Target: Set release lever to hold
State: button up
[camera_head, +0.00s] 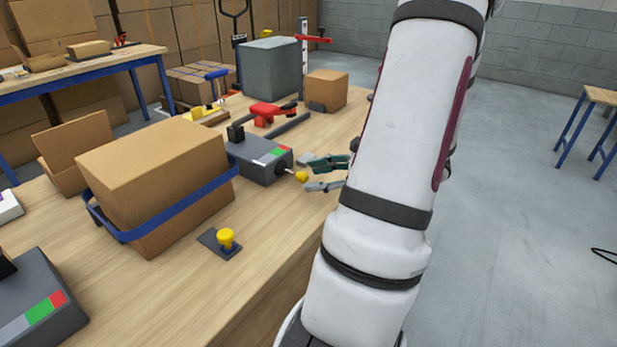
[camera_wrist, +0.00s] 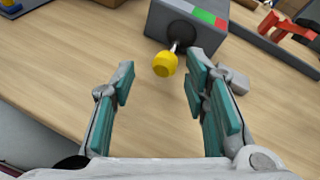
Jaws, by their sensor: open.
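The release lever (camera_head: 301,176) is a short metal stem with a yellow knob, sticking out from the front of a grey box (camera_head: 258,163) marked with white, green and red fields. My gripper (camera_head: 322,175) is open beside the lever, at its right. In the wrist view the yellow knob (camera_wrist: 165,64) lies ahead of the open fingers (camera_wrist: 158,92), between their lines, with no contact that I can make out. The green and red fields (camera_wrist: 207,17) show on the grey box there. The fingers hold nothing.
A large carton (camera_head: 150,175) with a blue strap stands left of the lever box. A yellow knob on a dark plate (camera_head: 226,238) sits nearer. Red clamp parts (camera_head: 267,113), a grey bin (camera_head: 270,68) and a small carton (camera_head: 327,89) stand behind.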

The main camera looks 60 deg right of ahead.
jog(key=v, duration=0.9)
jog(key=shift+a, duration=0.15)
jog(key=w+a+r+n+g+y, duration=0.2)
jog(key=w+a+n+g, duration=0.15)
jog(key=a, duration=0.35)
jog(key=w+a+r+n+g+y, duration=0.25)
jog(key=a+n, duration=0.25)
jog(key=a, duration=0.3)
jog(key=w+a+r+n+g+y, duration=0.2)
jog(key=w+a+n, duration=0.25)
jog(key=a, duration=0.25)
jog(key=s+a+n+g+h, duration=0.5)
jog(key=s+a+n+h, duration=0.5)
jog(key=a+n, duration=0.6)
notch_tip(320, 180, up, 22)
jog(key=d+n+t+y+p, duration=0.1)
jog(key=d+n+t+p, duration=0.1)
jog(key=p, duration=1.8)
jog(key=shift+s+d+r+t+p, duration=0.25)
jog(key=shift+s+t, duration=0.2)
jog(key=shift+t, duration=0.45)
